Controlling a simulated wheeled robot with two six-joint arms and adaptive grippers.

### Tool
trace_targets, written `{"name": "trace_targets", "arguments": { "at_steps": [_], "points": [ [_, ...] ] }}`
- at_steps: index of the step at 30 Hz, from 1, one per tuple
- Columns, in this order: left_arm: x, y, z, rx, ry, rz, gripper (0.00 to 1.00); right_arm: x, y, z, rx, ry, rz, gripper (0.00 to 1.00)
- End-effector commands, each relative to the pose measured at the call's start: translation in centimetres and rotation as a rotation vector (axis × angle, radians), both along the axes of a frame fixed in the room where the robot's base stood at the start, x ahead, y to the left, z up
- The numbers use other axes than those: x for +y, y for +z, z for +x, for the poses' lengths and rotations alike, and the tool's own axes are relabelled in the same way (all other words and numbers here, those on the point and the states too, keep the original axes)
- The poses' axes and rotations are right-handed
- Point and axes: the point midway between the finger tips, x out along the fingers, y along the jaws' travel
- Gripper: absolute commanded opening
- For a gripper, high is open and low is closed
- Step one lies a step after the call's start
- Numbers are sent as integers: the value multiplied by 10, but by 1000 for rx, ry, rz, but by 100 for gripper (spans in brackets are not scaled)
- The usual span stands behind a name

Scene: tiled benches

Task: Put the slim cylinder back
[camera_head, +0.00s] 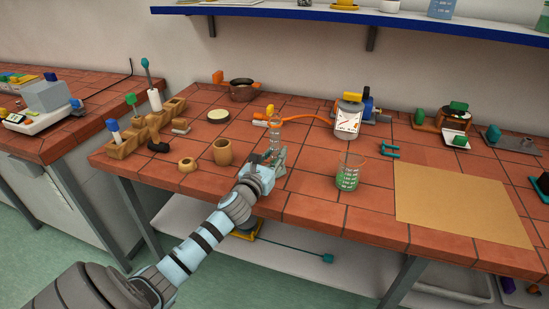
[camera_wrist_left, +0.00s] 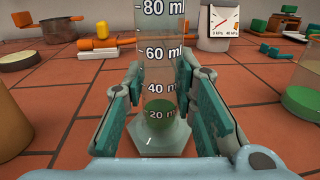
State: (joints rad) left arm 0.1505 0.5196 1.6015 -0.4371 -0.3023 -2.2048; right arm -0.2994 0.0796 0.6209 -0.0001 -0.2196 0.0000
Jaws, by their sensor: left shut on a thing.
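The slim cylinder (camera_head: 276,133) is a clear, tall measuring cylinder standing upright near the middle of the bench. In the left wrist view, the cylinder (camera_wrist_left: 161,62) shows ml marks, green at the bottom and a hexagonal foot that seems to be on or close to the tiles. My left gripper (camera_head: 274,157) is shut on its lower part. In the wrist view, the left gripper's teal-padded fingers (camera_wrist_left: 160,108) are on either side of it. My right gripper is not in view.
A glass beaker with green liquid (camera_head: 348,174) stands right of the cylinder, with a tan mat (camera_head: 460,205) farther right. A gauge (camera_head: 347,120) with an orange hose is behind. A wooden rack (camera_head: 124,146), a brown cup (camera_head: 222,152) and a small ring-like pot (camera_head: 187,165) stand left.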

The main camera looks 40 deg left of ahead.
Motion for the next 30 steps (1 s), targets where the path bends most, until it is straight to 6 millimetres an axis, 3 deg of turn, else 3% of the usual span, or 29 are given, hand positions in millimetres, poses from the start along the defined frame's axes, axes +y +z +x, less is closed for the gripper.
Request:
{"name": "trace_targets", "arguments": {
  "at_steps": [7, 8, 12, 20, 24, 30],
  "points": [
    [0, -5, 0, 0, 0, -2, 0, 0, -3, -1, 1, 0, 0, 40],
    [0, -5, 0, 0, 0, -2, 27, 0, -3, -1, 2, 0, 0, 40],
    [0, -4, 0, 0, 0, -1, 45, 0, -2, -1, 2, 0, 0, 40],
    [0, -4, 0, 0, 0, -1, 45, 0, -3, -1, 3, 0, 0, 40],
    [0, -6, -1, -1, 0, 1, 45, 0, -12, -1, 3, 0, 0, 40],
    [-9, 2, -46, 4, -2, 5, 45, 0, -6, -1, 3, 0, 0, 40]
  ]
}}
